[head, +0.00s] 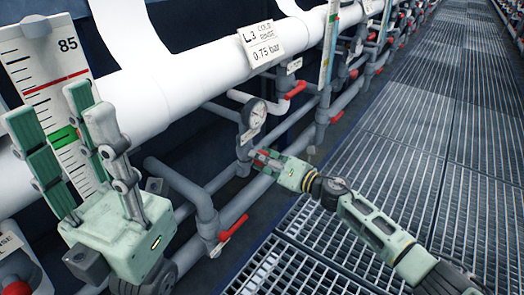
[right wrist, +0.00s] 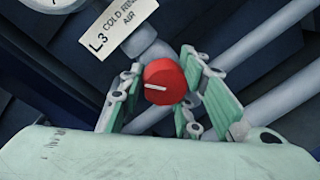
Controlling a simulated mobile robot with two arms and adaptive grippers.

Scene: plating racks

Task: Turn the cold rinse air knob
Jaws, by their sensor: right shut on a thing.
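The cold rinse air knob (right wrist: 165,82) is a round red knob with a white pointer line, in the middle of the right wrist view. The line lies nearly level, tilted slightly. A tag (right wrist: 120,22) reading "L3 COLD RINSE AIR" hangs just above left of it. My right gripper (right wrist: 163,88) has its fingers on both sides of the knob and is shut on it. In the head view my right gripper (head: 268,160) reaches the pipework below a round gauge (head: 255,113); its fingers largely hide the knob there. My left gripper (head: 70,125) is raised at the left, open and empty.
A thick white pipe (head: 190,75) runs across the upper left with an "L3 COLD RINSE 0.75 bar" sign (head: 262,42). Red-handled valves (head: 233,229) sit on grey pipes nearby. A scale board (head: 45,60) stands behind my left gripper. Metal grating (head: 400,130) at right is clear.

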